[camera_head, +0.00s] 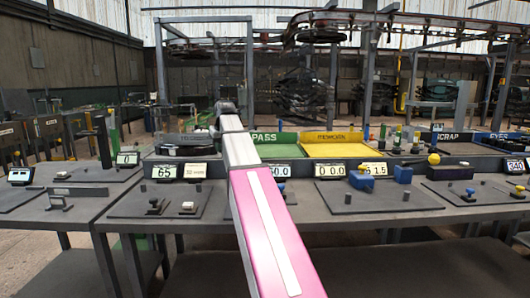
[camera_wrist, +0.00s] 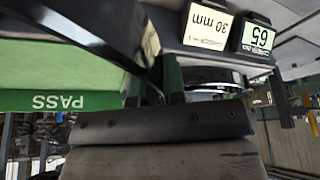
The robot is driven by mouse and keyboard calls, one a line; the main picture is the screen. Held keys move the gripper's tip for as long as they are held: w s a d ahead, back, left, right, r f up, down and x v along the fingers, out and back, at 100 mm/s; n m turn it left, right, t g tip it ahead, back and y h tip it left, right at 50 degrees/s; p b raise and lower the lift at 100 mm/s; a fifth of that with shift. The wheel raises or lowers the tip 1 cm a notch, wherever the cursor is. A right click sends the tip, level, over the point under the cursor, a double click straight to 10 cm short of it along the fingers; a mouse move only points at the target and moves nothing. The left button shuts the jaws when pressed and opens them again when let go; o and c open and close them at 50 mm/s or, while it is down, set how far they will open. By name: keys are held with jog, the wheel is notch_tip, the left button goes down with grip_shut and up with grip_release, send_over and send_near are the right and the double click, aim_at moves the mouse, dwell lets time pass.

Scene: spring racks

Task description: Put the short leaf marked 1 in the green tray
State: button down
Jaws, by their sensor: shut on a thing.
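The green tray (camera_head: 283,151), lettered PASS, stands at the back of the middle table in the head view. It also shows upside down at the left of the wrist view (camera_wrist: 30,100). My gripper (camera_wrist: 160,84) is shut on a dark, glossy, slightly curved strip (camera_wrist: 100,28), which looks like a leaf. The strip reaches to the upper left across the wrist view, in front of the green tray. Its mark is not visible, so I cannot tell whether it is the short leaf marked 1. In the head view my arm hides the jaws.
A yellow tray (camera_head: 337,150) adjoins the green one on the right. Readouts showing 65 (camera_wrist: 259,38) and 30 mm (camera_wrist: 208,25) stand beside my gripper. Testers with blue blocks (camera_head: 361,181) stand along the table front. Overhead metal frames rise behind the tables.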

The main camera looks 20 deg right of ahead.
jog(key=w+d+r+n+y, duration=0.1)
jog(key=w+d+r+n, duration=0.35)
jog(key=w+d, duration=0.75)
jog(key=m, duration=0.1)
send_near(261, 150)
jog(key=shift+w+a+f, duration=0.75)
jog(key=shift+w+f, duration=0.05)
jog(key=shift+w, duration=0.1)
jog(key=shift+f, duration=2.05)
jog(key=c, duration=1.2)
grip_release()
jog(key=shift+f, duration=0.1)
jog(key=v, duration=1.2)
jog(key=shift+w+d, duration=0.1)
jog(key=shift+d, duration=0.05)
